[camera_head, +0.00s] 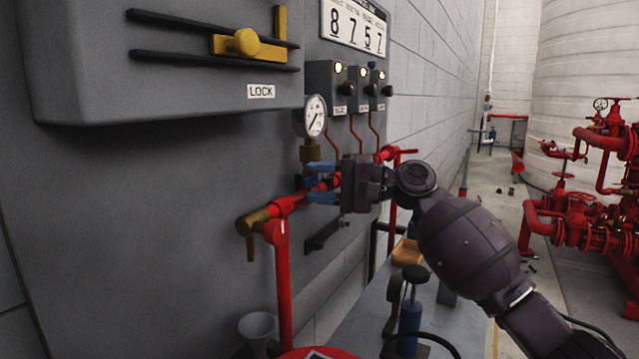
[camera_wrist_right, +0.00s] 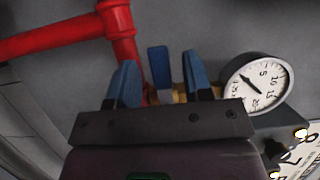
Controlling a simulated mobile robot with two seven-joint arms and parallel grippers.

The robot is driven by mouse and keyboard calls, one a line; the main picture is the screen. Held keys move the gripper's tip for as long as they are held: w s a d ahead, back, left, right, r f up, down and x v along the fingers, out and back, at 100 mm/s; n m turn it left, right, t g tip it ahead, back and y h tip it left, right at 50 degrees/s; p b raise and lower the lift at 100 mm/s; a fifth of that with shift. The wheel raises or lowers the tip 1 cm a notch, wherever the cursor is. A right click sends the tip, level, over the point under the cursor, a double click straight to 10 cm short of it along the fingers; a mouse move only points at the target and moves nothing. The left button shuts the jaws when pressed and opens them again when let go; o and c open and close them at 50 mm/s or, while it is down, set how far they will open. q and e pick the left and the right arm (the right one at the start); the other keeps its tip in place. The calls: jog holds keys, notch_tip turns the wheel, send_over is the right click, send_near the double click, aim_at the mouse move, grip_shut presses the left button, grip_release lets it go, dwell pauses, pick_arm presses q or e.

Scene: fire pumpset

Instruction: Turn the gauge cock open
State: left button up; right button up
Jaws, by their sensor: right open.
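The gauge cock is a brass fitting (camera_head: 311,151) under a round white pressure gauge (camera_head: 315,116) on the red pipe. In the right wrist view, the gauge (camera_wrist_right: 258,84) is at the right. The cock's flat blue lever (camera_wrist_right: 159,66) stands there between my fingers, with a gap on each side. My right gripper (camera_head: 311,183) is open, its blue fingers pointing left at the pipe just below the gauge. The right wrist view also shows the gripper (camera_wrist_right: 159,70). In the head view the lever is mostly hidden by the fingers. My left gripper is out of view.
A grey panel with a brass sliding latch (camera_head: 243,42) marked LOCK is above left. A brass tap (camera_head: 250,228) ends the red pipe (camera_head: 283,275) at left. Below are a bench (camera_head: 445,318), a blue hand pump (camera_head: 410,325) and a grey funnel (camera_head: 257,326). Red pumps stand far right.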

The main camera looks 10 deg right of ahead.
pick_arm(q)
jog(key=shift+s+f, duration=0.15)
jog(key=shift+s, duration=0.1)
pick_arm(e)
grip_shut()
